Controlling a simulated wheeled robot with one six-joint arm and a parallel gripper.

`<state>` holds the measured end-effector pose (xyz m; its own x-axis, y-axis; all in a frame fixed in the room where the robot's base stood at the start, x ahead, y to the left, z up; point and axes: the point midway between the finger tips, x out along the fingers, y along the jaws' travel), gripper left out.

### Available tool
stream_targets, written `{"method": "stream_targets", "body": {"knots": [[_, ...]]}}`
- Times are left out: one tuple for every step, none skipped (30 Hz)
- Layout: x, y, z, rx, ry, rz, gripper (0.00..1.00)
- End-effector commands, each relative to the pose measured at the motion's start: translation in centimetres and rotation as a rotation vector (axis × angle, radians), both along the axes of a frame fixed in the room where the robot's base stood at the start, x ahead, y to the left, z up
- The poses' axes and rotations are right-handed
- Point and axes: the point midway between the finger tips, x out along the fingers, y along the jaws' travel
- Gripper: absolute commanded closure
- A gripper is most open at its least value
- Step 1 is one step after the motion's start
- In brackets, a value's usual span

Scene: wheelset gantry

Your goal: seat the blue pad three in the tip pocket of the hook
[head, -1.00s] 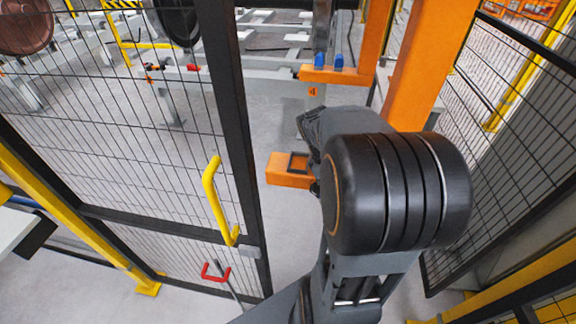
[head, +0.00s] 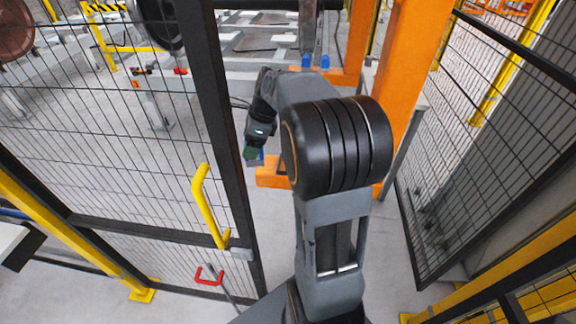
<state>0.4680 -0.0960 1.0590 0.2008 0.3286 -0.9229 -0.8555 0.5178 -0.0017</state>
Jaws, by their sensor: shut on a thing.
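My gripper (head: 252,153) points down beside the lower orange hook tip, at its upper left in the picture. It is shut on a small blue pad (head: 258,160), of which only a sliver shows. The orange hook (head: 272,177) shows its tip end low in the open gateway; its pocket is hidden behind the gripper and my arm. The pad appears above or next to the hook tip; I cannot tell whether they touch. Two other blue pads (head: 305,62) (head: 325,63) stand on the orange beam behind.
A mesh gate with a dark post (head: 228,130) and a yellow handle (head: 204,205) stands close on the left. An orange column (head: 402,90) and another mesh panel (head: 490,150) are on the right. Grey floor lies clear below the hook.

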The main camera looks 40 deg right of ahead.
Motion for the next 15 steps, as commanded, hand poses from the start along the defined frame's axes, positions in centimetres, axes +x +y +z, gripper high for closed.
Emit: {"method": "stream_targets", "body": {"knots": [[0.4,0.3,0.3,-0.001,-0.003,-0.05,0.56],[0.6,0.4,0.4,-0.001,-0.002,-0.08,0.56],[0.8,0.6,0.6,-0.001,-0.002,-0.116,0.56],[1.0,0.7,0.7,0.0,-0.001,-0.138,0.56],[1.1,0.7,0.7,-0.001,0.0,-0.156,0.56],[1.2,0.7,0.8,-0.002,-0.001,-0.177,0.56],[1.3,0.6,0.8,-0.002,0.0,-0.191,0.56],[1.4,0.5,0.7,-0.002,0.001,-0.202,0.56],[1.4,0.1,0.6,-0.001,0.003,-0.213,0.56],[1.5,-0.3,0.4,-0.001,0.003,-0.219,0.56],[1.5,-0.8,0.2,-0.001,0.004,-0.223,0.56],[1.5,-1.6,-0.1,0.0,0.005,-0.228,0.56],[1.6,-2.3,-0.4,0.0,0.005,-0.229,0.56],[1.6,-3.1,-0.7,0.0,0.005,-0.231,0.56],[1.6,-4.1,-1.2,0.0,0.005,-0.231,0.56]]}}
